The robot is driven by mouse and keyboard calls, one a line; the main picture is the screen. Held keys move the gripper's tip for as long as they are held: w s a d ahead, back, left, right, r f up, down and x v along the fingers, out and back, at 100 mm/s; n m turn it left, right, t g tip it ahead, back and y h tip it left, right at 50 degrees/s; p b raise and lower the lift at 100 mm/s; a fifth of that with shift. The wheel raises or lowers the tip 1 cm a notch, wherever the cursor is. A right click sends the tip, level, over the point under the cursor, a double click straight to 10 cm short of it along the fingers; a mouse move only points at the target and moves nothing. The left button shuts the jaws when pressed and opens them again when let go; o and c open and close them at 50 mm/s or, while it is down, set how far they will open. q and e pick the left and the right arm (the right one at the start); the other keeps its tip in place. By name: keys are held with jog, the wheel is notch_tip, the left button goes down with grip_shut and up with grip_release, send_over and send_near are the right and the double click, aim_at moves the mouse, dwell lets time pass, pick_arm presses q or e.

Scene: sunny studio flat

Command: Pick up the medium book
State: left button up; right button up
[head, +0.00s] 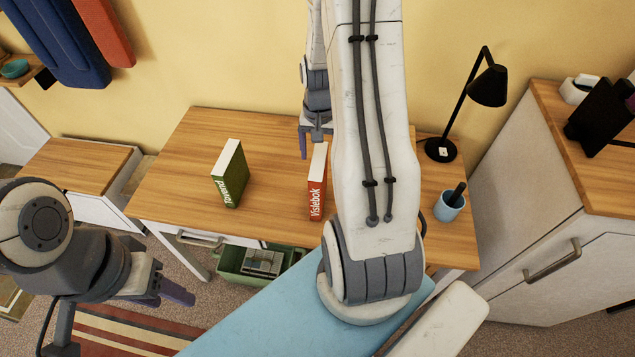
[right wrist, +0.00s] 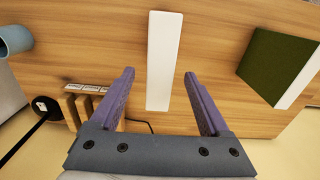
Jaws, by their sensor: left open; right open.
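A red book (head: 317,188) stands upright on the desk in the head view. A green book (head: 229,177) stands upright to its left. I cannot tell for certain which is the medium one. My right gripper (head: 312,150) is open at the back of the red book, partly hidden by my arm. In the right wrist view, the red book's white top edge (right wrist: 163,60) lies between the open fingers (right wrist: 160,76), with gaps on both sides. The green book (right wrist: 270,62) is to the right there. My left gripper (head: 172,291) is open and empty, in front of and below the desk.
The wooden desk (head: 180,155) is clear between the books. A black lamp (head: 441,149) and a blue cup (head: 449,205) stand at its right. Several brown upright items (right wrist: 85,105) stand near the lamp base. A green crate (head: 232,262) sits below; a cabinet (head: 530,200) stands right.

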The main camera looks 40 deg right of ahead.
notch_tip(320, 180, down, 3)
jog(key=shift+a+r, duration=0.1)
jog(key=f, duration=0.2)
jog(key=f+p, duration=0.1)
jog(key=f, duration=0.1)
jog(key=shift+s+a, duration=0.1)
jog(key=shift+s, duration=0.1)
jog(key=shift+f+p, duration=0.3)
jog(key=shift+f, duration=0.3)
grip_shut()
dwell(0.7)
